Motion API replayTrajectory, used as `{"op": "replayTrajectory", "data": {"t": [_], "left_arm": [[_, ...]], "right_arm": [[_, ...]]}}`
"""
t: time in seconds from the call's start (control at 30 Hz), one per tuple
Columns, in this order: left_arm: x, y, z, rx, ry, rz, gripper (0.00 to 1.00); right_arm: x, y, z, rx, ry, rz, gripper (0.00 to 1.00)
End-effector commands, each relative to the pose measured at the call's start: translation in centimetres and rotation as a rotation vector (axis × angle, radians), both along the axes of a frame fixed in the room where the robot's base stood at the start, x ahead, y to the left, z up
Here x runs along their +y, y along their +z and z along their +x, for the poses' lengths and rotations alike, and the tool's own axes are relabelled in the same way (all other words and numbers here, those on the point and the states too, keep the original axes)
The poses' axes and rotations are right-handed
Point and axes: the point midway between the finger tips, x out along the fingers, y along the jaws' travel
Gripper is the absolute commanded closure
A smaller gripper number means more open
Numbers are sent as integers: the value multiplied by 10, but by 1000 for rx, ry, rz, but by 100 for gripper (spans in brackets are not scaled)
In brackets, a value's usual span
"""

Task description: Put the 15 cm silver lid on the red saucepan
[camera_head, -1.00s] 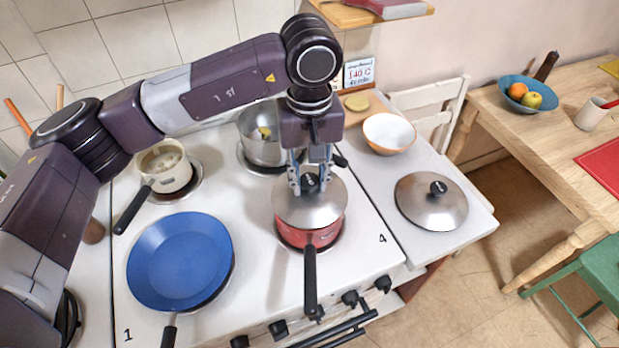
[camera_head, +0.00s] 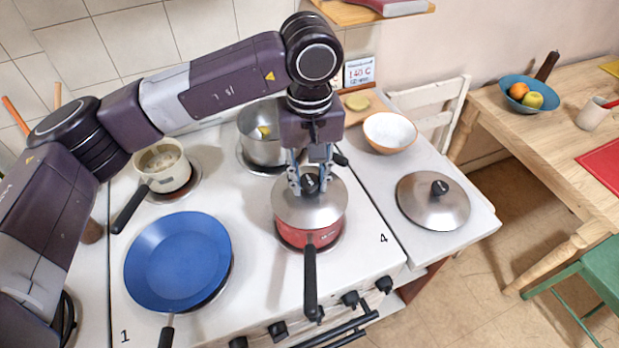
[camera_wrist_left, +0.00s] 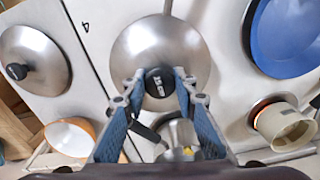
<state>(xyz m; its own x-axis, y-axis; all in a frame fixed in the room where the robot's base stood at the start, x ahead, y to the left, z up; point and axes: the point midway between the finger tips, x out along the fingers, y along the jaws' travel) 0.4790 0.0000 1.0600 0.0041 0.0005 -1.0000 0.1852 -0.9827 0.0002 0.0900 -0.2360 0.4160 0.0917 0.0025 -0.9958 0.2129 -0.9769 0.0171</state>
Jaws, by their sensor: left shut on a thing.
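The red saucepan (camera_head: 309,234) stands on the front right burner with its black handle toward the front of the stove. A silver lid (camera_head: 322,210) lies over the saucepan's top and hides its inside; whether it is fully seated cannot be told. My left gripper (camera_head: 310,188) is above the lid, shut on its black knob. In the left wrist view the two blue-grey fingers (camera_wrist_left: 159,84) grip the knob, which bears a small marking, and the silver lid (camera_wrist_left: 160,45) lies beneath them. My right gripper is not in view.
Another silver lid (camera_head: 433,202) lies on the counter to the right, near a white bowl (camera_head: 390,131). A blue frying pan (camera_head: 178,260) is front left, a cream pot (camera_head: 163,168) back left, and a steel pot (camera_head: 259,146) behind the gripper.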

Motion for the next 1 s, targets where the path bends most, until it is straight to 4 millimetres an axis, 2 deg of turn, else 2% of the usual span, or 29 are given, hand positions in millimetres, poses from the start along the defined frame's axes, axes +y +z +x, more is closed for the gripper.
{"op": "replayTrajectory", "data": {"t": [1.0], "left_arm": [[0, -4, 0, -1, 0, 0, 100]], "right_arm": [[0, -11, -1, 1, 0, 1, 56]]}}
